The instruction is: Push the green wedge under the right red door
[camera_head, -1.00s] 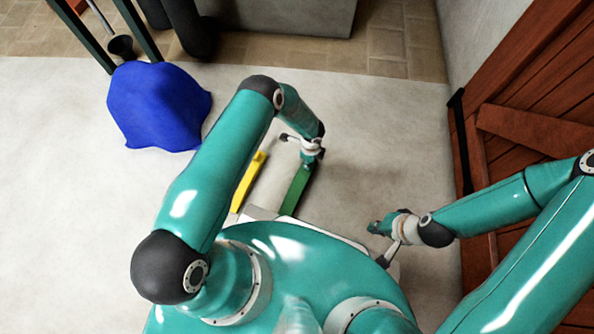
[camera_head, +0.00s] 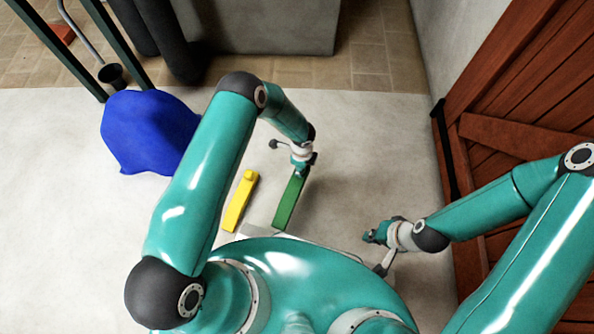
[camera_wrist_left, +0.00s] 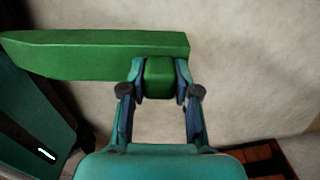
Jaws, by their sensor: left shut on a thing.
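The green wedge (camera_head: 287,204) lies at or just above the pale floor in front of my body; I cannot tell if it touches. My left gripper (camera_head: 304,168) is at its far end. In the left wrist view the fingers (camera_wrist_left: 160,80) are shut on a green block at the end of the wedge (camera_wrist_left: 90,54). The right red door (camera_head: 540,90) stands at the right, apart from the wedge; its lower part is partly hidden by my right arm. My right gripper (camera_head: 374,236) is low, between wedge and door, with nothing visible in it.
A yellow wedge (camera_head: 238,205) lies left of the green one. A blue draped thing (camera_head: 150,132) stands at the left beside dark green posts (camera_head: 54,52). A grey block (camera_head: 265,25) is at the back. Pale floor (camera_head: 375,150) is clear toward the door.

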